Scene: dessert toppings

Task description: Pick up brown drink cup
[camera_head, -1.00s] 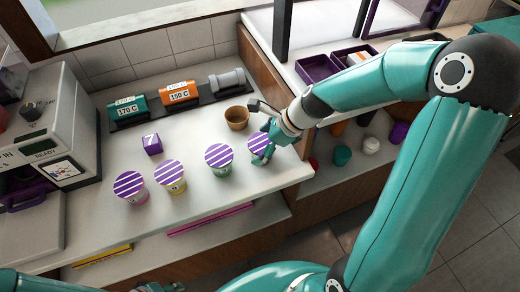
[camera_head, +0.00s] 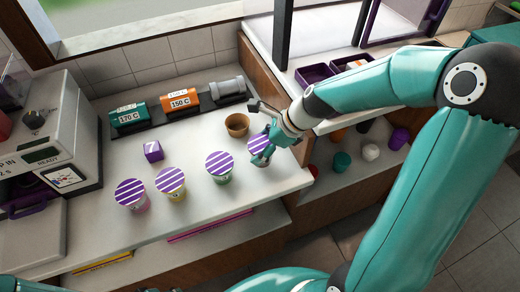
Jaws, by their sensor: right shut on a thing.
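My right gripper (camera_head: 267,151) is shut on a cup with a purple-and-white striped lid (camera_head: 258,143), near the counter's right front edge. The gripper hides most of that cup's body, so its colour is hard to tell. The cup looks upright and slightly raised. A brown open cup (camera_head: 237,125) without a lid stands on the counter just behind and to the left of it, apart from the fingers. My left gripper is not in view.
Three more striped-lid cups stand left along the counter: a green one (camera_head: 221,178), a yellow one (camera_head: 172,195) and a pink one (camera_head: 141,207). A purple cube marked 7 (camera_head: 153,151) lies behind them. Labelled dispensers (camera_head: 183,104) line the back. A lower shelf (camera_head: 350,175) holds several small items.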

